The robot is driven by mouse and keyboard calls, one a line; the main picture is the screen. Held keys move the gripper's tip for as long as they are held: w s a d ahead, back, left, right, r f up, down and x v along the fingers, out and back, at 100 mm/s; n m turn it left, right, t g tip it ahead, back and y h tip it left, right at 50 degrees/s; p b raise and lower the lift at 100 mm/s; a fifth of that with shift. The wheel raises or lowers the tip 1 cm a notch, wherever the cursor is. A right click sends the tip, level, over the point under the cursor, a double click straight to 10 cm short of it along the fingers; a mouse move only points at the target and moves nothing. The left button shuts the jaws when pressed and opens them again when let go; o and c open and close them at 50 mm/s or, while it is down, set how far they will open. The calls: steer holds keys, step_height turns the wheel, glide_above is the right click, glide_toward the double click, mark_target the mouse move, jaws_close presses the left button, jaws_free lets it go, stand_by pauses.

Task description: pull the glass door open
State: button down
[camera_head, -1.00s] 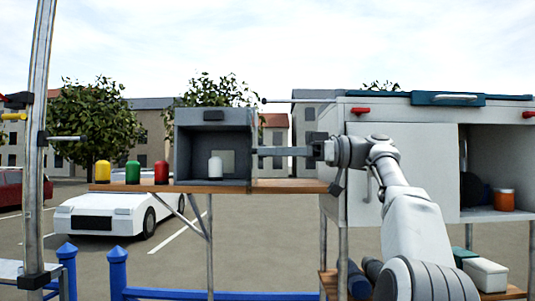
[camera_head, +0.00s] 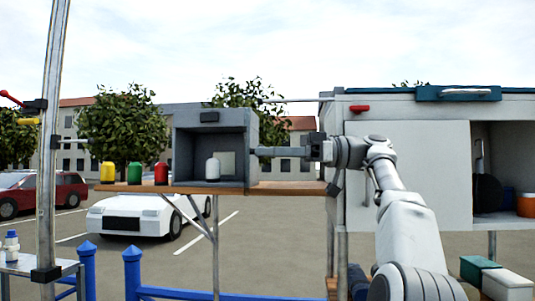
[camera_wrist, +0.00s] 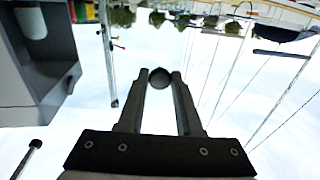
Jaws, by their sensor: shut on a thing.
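The grey box (camera_head: 182,160) has an open-looking front and stands on a wooden shelf. A white bottle (camera_head: 213,169) stands inside it. I cannot make out the glass pane of its door. My gripper (camera_head: 258,151) reaches left to the box's right front edge. In the wrist view my gripper (camera_wrist: 160,74) is shut on a round dark knob (camera_wrist: 160,78), seen between the fingertips. The grey box (camera_wrist: 45,75) is at the upper left there, with the white bottle (camera_wrist: 31,22) in it. What the knob is fixed to is hidden.
Yellow (camera_head: 107,173), green (camera_head: 134,173) and red (camera_head: 160,174) bottles stand on the shelf (camera_head: 290,188) left of the box. A large white cabinet (camera_head: 420,170) stands close on the right. A metal pole (camera_head: 53,150) rises at left. Blue railings (camera_head: 190,294) run below.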

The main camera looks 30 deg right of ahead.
steer(key=shift+d+r, duration=0.1)
steer(key=shift+r, duration=0.05)
stand_by(0.5)
steer(key=c, duration=0.6)
jaws_free()
steer(key=shift+d, duration=0.1)
